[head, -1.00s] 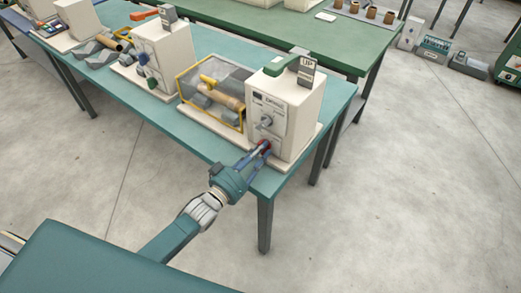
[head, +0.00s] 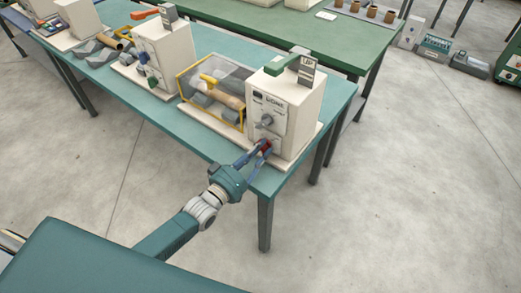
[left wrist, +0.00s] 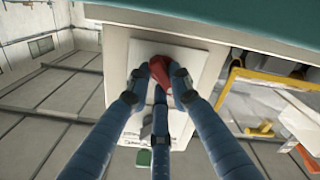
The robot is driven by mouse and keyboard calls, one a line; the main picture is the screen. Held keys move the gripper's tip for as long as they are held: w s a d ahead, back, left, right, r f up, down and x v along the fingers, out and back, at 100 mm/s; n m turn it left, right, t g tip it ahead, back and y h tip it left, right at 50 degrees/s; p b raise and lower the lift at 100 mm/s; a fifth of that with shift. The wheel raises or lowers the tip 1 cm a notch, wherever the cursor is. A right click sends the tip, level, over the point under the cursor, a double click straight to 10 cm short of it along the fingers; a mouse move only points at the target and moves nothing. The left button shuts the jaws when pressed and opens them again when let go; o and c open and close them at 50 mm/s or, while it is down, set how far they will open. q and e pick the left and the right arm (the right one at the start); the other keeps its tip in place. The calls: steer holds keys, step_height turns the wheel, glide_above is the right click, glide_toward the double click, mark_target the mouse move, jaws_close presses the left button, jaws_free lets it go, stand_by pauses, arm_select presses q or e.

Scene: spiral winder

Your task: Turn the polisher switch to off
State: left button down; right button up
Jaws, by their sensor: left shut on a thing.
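A white machine box (head: 303,110) stands at the near right end of the teal bench. Its front panel carries a grey knob (head: 266,121) and, below that, a red switch knob (head: 266,147). My left gripper (head: 260,152) reaches up to the panel with its fingers closed around the red knob. In the left wrist view, which is upside down, the fingers (left wrist: 158,88) press on both sides of the red knob (left wrist: 160,69), and a third finger lies across its middle. The knob's pointing direction is partly hidden by the fingers. My right gripper does not show.
A yellow-framed clear guard (head: 215,88) adjoins the box on its left. A similar machine (head: 163,52) stands farther left on the teal bench (head: 160,110).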

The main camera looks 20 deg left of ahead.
arm_select(q)
steer(key=shift+f, duration=0.1)
steer(key=c, duration=1.5)
jaws_free()
steer(key=shift+c, duration=0.2)
steer(key=v, duration=1.2)
steer(key=s+a+f+m+g+y, duration=0.1)
steer(key=s+a+f+g+y, duration=0.2)
steer(key=f, duration=0.8)
steer(key=s+a+f+m+g, duration=0.1)
steer(key=s+f+g, duration=0.1)
steer(key=s+f, duration=0.6)
steer(key=s+a+f+m+g+y, duration=0.1)
steer(key=s+a+f+g+y, duration=0.15)
steer(key=f, duration=1.05)
steer(key=s+d+f+m+g, duration=0.1)
steer(key=s+f+g, duration=0.3)
steer(key=s, duration=0.9)
steer(key=s+d+f+m+g, duration=0.2)
steer(key=s+f+g, duration=0.2)
steer(key=s+f, duration=0.6)
steer(key=s, duration=0.3)
steer(key=shift+d+m+y, duration=0.3)
steer(key=shift+d+y, duration=0.05)
